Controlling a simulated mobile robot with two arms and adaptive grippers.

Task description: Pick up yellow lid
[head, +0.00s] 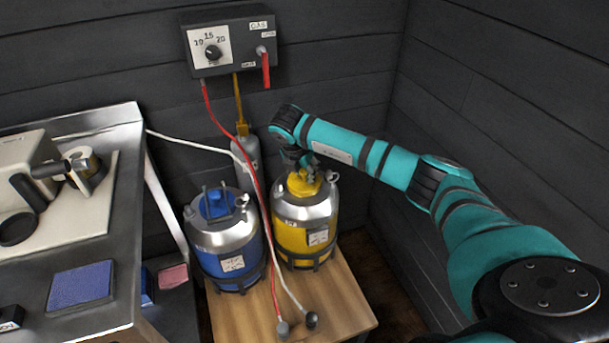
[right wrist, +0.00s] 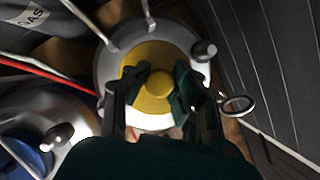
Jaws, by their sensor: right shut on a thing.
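The yellow lid (head: 303,183) sits at the top of the yellow keg (head: 292,238), which stands on a small wooden table. My right gripper (head: 302,163) reaches it from above. In the right wrist view the yellow lid (right wrist: 150,60) shows as a disc with a round knob (right wrist: 158,82). The fingers of my right gripper (right wrist: 158,88) stand on both sides of the knob and are shut on it. I cannot tell whether the lid is lifted off the keg. My left gripper is not in view.
A blue keg (head: 226,245) with a blue lid (head: 217,203) stands close on the left. Red and white hoses (head: 268,225) run between the kegs to the front of the wooden table (head: 340,300). A grey gas box (head: 232,42) hangs on the wall behind. A metal counter (head: 125,240) is at left.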

